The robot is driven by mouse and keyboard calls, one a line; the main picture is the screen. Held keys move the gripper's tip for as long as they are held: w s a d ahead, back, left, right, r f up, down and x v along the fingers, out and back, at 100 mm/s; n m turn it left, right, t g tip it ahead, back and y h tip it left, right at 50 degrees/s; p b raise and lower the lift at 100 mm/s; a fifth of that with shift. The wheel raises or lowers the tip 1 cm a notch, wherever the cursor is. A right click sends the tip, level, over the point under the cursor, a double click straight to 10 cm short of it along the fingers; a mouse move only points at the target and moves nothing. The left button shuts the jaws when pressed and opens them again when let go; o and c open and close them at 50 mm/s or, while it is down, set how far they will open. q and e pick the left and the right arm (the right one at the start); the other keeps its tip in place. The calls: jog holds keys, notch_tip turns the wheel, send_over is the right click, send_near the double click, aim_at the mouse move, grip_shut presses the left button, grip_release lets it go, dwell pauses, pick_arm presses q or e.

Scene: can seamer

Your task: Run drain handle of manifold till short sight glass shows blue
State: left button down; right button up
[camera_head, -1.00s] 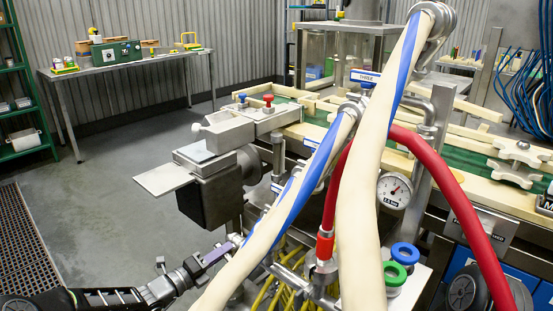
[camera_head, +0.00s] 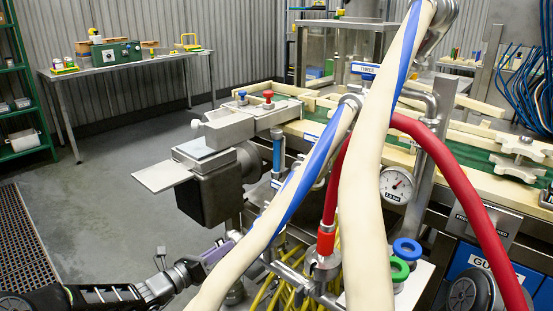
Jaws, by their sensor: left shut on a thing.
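My left gripper (camera_head: 232,238) reaches in from the lower left to the pipework of the manifold (camera_head: 292,275). It is shut on what looks like the drain handle, but a thick cream hose hides most of the handle and the fingertips. A short upright sight glass (camera_head: 277,152) stands between metal fittings, left of the striped hose, and shows blue.
Cream hoses, one with a blue stripe (camera_head: 326,147), and a red hose (camera_head: 455,175) cross in front of the manifold. A dial gauge (camera_head: 397,185) and blue and green rings (camera_head: 407,250) are to the right. Grey floor (camera_head: 110,200) is free at left.

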pick_arm(q)
jog(key=m+b, duration=0.2)
jog(key=m, duration=0.1)
jog(key=m+b, duration=0.1)
jog(key=shift+s+d+f+m, duration=0.1)
jog(key=shift+f+m, duration=0.15)
jog(key=shift+m, duration=0.05)
jog(key=shift+r+m+b, duration=0.2)
jog(key=shift+m+b, duration=0.45)
jog(key=shift+m, duration=0.05)
jog(key=shift+r, duration=0.1)
jog(key=c, duration=1.4)
grip_release()
jog(key=p+v, duration=0.1)
jog(key=v, duration=0.6)
jog(key=shift+s, duration=0.3)
